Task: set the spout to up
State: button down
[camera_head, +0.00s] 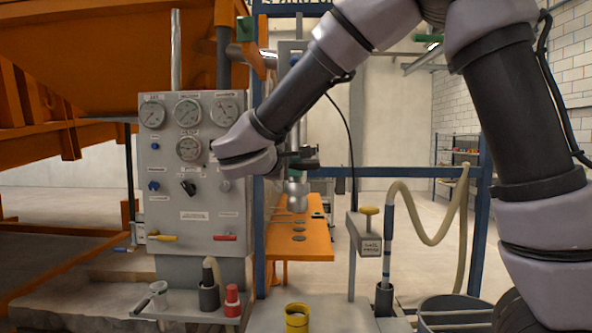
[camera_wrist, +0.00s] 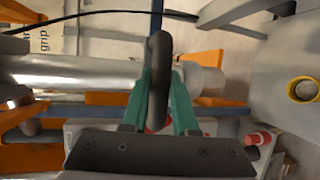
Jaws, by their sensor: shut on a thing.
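My gripper (camera_wrist: 159,88) has its green fingers shut on a dark, ring-like handle (camera_wrist: 158,50). The handle sits across a silver pipe (camera_wrist: 75,73), which looks like the spout; its end (camera_wrist: 207,80) shows past the fingers. In the head view my gripper (camera_head: 300,158) is at the upright silver pipe, just right of the gauge panel. Below the gripper the silver end of the spout (camera_head: 297,195) appears to hang downward. My arm and fingers hide part of the joint.
The grey gauge panel (camera_head: 176,215) stands close at left. An orange shelf (camera_head: 300,240) lies below the pipe. A yellow cup (camera_head: 297,318) stands at the front. A "sand press" box (camera_head: 371,243) and a hose (camera_head: 430,235) are at right.

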jog(key=c, duration=0.9)
grip_release()
jog(key=shift+r, duration=0.4)
jog(key=shift+o, duration=1.1)
jog(key=shift+f, duration=0.15)
jog(key=v, duration=1)
jog(key=shift+s+a, duration=0.2)
jog(key=shift+s, duration=0.15)
